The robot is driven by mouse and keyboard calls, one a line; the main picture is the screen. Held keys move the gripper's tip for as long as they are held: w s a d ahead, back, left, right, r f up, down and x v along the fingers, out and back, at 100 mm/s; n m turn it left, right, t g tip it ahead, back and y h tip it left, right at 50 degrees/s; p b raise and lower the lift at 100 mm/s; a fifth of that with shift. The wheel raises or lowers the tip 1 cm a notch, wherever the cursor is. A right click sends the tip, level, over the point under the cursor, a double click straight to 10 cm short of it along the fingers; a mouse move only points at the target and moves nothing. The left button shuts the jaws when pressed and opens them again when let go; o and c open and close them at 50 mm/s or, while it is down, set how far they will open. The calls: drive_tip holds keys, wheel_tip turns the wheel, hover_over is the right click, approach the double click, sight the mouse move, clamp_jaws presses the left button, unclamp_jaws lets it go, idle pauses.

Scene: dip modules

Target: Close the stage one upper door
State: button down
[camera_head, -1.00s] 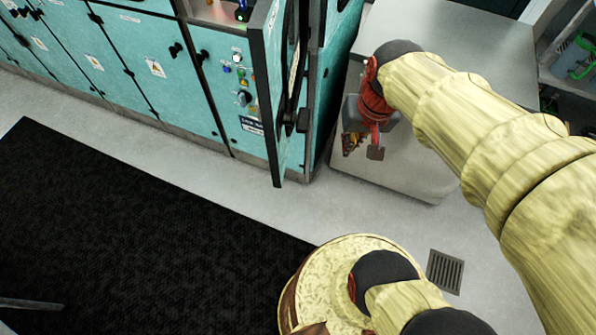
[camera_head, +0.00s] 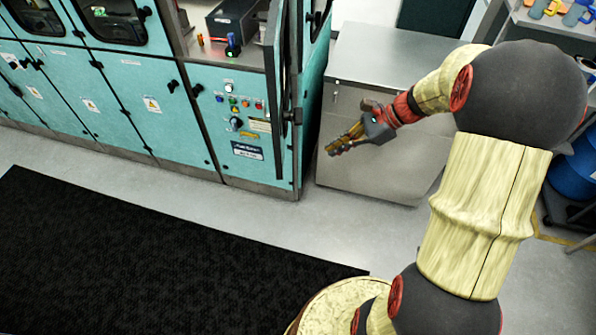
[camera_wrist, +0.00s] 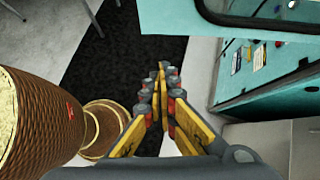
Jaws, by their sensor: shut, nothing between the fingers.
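The stage one upper door (camera_head: 278,85) stands open at the right end of the teal cabinet row, seen nearly edge-on in the head view, with a dark handle on its right side. In the wrist view a teal panel with a window, which looks like this door (camera_wrist: 172,20), crosses the top right. My gripper (camera_head: 333,149) is shut and empty, to the right of the door and apart from it, in front of the grey cabinet. The wrist view shows its fingertips (camera_wrist: 162,70) together, below the door's edge in the picture.
The open compartment (camera_head: 205,45) holds a dark box and small items. A control panel (camera_head: 240,108) with buttons sits below it. A grey metal cabinet (camera_head: 390,60) stands to the right. A black mat (camera_head: 150,260) lies on the clear floor in front.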

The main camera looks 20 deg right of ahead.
drive_tip(key=a+r+x, duration=0.2)
drive_tip(key=x, duration=1.1)
drive_tip(key=shift+w+m+b, duration=0.3)
drive_tip(key=shift+m+b, duration=0.05)
drive_tip(key=shift+m, duration=0.05)
